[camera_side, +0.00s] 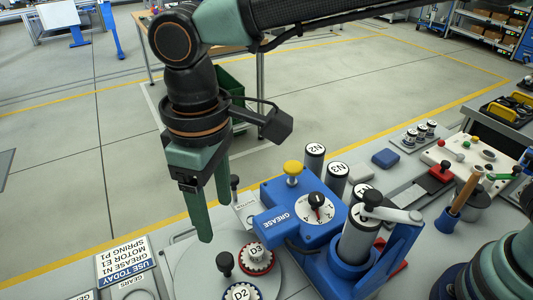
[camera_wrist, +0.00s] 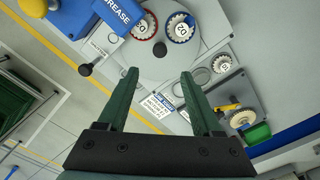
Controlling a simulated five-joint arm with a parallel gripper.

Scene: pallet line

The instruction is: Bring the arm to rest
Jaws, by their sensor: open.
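My gripper (camera_side: 214,215) points down above the left edge of the grey round plate (camera_side: 186,272), with no object in it. Gears marked D3 (camera_side: 257,259) and D2 (camera_side: 241,293) sit on the round plate, to the right of and below the fingers in the side view. A black knob (camera_side: 224,259) stands beside them, near the fingertips.
The blue grease unit (camera_side: 300,215) with a dial and yellow knob stands right of my gripper. A sign (camera_side: 122,262) lies at the lower left. A control panel (camera_side: 466,155) is at the right. Open floor (camera_side: 60,150) lies left of the bench.

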